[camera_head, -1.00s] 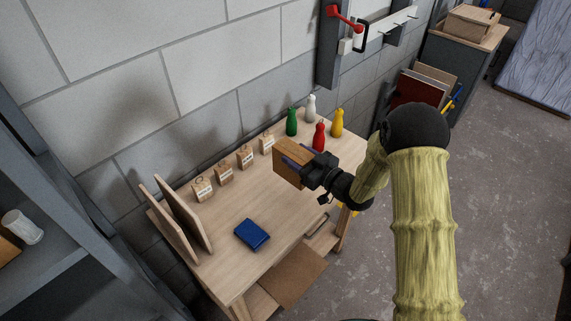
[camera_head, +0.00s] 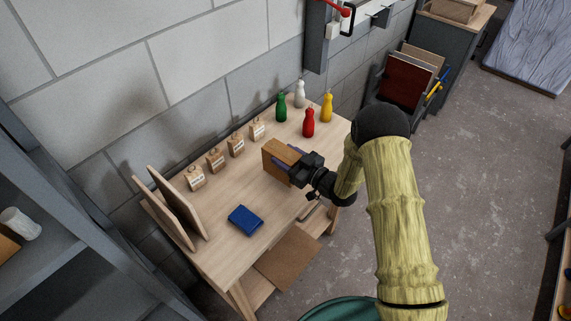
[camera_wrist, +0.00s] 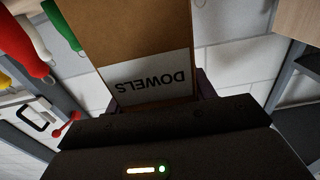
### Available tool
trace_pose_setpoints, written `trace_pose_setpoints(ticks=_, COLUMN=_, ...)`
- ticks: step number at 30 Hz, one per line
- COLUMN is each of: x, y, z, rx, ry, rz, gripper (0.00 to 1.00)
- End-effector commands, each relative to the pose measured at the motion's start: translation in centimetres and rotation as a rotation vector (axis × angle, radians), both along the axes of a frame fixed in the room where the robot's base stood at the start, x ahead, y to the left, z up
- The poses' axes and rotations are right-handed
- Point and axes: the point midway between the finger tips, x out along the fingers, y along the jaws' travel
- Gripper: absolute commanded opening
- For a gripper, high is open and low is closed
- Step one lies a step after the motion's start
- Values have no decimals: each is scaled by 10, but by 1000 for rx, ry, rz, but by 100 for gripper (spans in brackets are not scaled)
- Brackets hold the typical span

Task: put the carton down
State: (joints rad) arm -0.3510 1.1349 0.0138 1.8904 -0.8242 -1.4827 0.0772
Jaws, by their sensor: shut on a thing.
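The carton (camera_head: 279,158) is a brown cardboard box over the right part of the wooden table (camera_head: 262,200). In the wrist view the carton (camera_wrist: 125,35) fills the upper middle, with a white label reading "DOWELS" upside down. My gripper (camera_head: 294,165) is shut on the carton, reaching in from the right. The carton's underside is hidden, so I cannot tell whether it touches the table top.
Green, white, red (camera_head: 309,122) and yellow bottles stand at the table's far end. Several small tagged wooden blocks (camera_head: 236,145) line the wall side. A blue box (camera_head: 245,220) lies near the front edge. Two upright boards (camera_head: 178,204) stand at left. Table between them is clear.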

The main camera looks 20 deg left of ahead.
Motion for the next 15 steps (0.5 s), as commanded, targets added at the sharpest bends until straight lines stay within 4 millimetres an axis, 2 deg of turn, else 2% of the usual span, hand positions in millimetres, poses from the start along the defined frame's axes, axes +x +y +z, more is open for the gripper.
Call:
trace_pose_setpoints(ticks=7, x=-1, y=1, z=-3, rx=1, ry=1, rz=2, gripper=21)
trace_pose_setpoints(ticks=15, x=-1, y=2, z=-34, rx=1, ry=1, rz=3, gripper=21)
